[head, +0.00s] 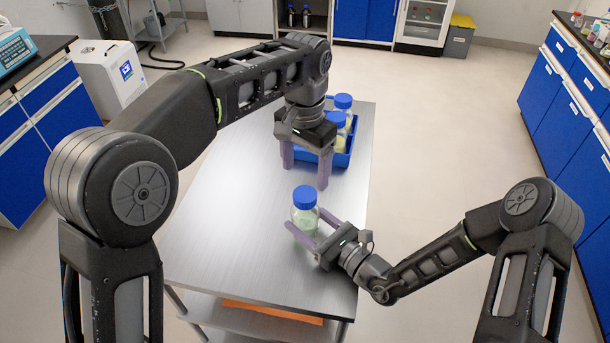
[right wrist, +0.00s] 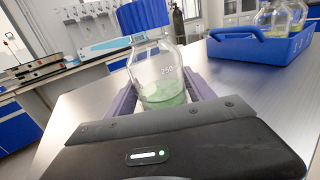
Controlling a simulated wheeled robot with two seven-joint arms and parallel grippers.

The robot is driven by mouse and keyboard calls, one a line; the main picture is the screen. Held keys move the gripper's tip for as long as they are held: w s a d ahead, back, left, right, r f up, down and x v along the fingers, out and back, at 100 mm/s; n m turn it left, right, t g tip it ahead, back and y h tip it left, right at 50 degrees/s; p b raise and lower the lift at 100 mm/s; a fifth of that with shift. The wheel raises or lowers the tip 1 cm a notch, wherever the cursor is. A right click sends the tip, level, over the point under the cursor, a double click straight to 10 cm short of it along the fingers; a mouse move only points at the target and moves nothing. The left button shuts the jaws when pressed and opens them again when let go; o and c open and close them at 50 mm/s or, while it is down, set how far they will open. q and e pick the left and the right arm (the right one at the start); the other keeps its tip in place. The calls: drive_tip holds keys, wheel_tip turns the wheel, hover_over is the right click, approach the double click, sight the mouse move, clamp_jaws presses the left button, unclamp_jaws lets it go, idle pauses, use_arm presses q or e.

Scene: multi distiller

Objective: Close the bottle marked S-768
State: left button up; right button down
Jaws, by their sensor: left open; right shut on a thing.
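A clear glass bottle (head: 304,220) with pale green liquid stands upright on the steel table. A blue cap (head: 305,196) sits at its top; I cannot tell whether it is screwed tight. No S-768 label is readable. My right gripper (head: 307,228) is shut on the bottle's body, a finger on each side. My left gripper (head: 305,168) is open and empty, pointing down above and behind the bottle, apart from the cap.
A blue tray (head: 343,160) with several blue-capped bottles (head: 343,103) stands at the table's far right, partly hidden by my left gripper. The steel table (head: 225,215) is clear left of the bottle. Blue cabinets (head: 560,100) line the right side.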

drive_tip(key=shift+c, duration=1.4)
unclamp_jaws()
use_arm(q)
drive_tip(key=shift+f+b, duration=0.8)
drive_tip(key=shift+b, duration=0.05)
use_arm(e)
drive_tip(key=v, duration=0.6)
drive_tip(key=shift+s+d, duration=0.15)
drive_tip(key=shift+d, duration=0.15)
use_arm(q)
drive_tip(key=shift+f, duration=0.1)
use_arm(e)
drive_tip(key=shift+s+d, duration=0.35)
drive_tip(key=shift+s, duration=0.15)
